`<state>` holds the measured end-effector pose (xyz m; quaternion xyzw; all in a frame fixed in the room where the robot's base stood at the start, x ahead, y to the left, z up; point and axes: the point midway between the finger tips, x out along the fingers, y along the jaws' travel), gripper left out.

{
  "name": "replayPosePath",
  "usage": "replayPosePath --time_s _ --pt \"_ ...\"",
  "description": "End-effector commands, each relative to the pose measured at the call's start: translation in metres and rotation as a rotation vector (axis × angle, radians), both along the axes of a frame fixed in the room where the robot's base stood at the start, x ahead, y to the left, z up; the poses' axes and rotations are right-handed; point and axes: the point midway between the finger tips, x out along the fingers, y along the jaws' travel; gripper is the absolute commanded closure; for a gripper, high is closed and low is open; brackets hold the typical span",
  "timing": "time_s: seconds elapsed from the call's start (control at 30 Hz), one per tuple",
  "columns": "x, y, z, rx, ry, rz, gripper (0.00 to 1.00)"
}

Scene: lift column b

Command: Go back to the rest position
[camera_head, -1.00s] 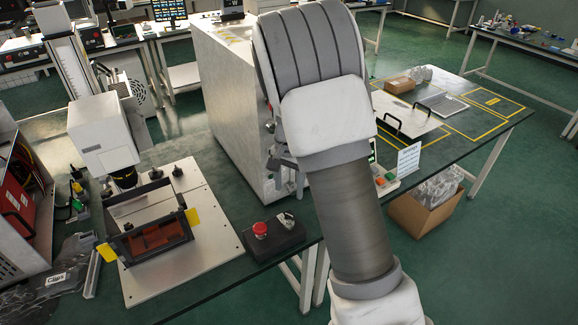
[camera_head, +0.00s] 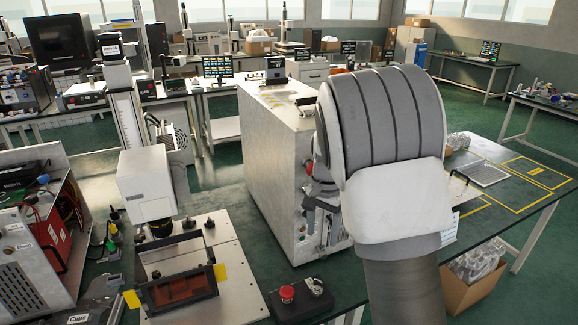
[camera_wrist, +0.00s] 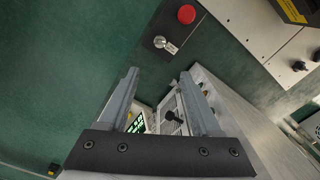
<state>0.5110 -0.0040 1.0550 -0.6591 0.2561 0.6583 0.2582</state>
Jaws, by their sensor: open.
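My gripper (camera_wrist: 160,75) shows in the wrist view with its two fingers apart and nothing between them. In the head view my arm rises at the right of the middle and bends at a big ribbed joint. That joint hides part of the tall grey cabinet (camera_head: 268,160) and the bench behind it.
The lift column machine (camera_head: 147,180) stands at the left over a plate with a dark frame (camera_head: 180,286). A red-button box (camera_head: 300,299) sits at the bench's front. Green floor is open at the back right.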

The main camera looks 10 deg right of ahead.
Motion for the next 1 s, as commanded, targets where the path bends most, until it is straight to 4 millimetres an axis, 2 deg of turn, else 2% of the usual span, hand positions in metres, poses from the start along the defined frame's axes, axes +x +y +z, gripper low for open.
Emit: replayPosePath --time_s 0.17,0.27,0.4,0.6,0.8,1.0 --pt "-0.018 -0.001 0.030 0.027 -0.043 0.049 0.35" --pt "-0.038 0.000 0.055 0.048 -0.084 0.105 0.35" --pt "-0.070 0.002 0.086 0.064 -0.145 0.195 0.35" --pt "-0.119 0.004 0.121 0.054 -0.236 0.329 0.35" --pt "-0.170 0.005 0.142 0.010 -0.326 0.466 0.35" --pt "-0.220 0.006 0.150 -0.070 -0.404 0.599 0.35"
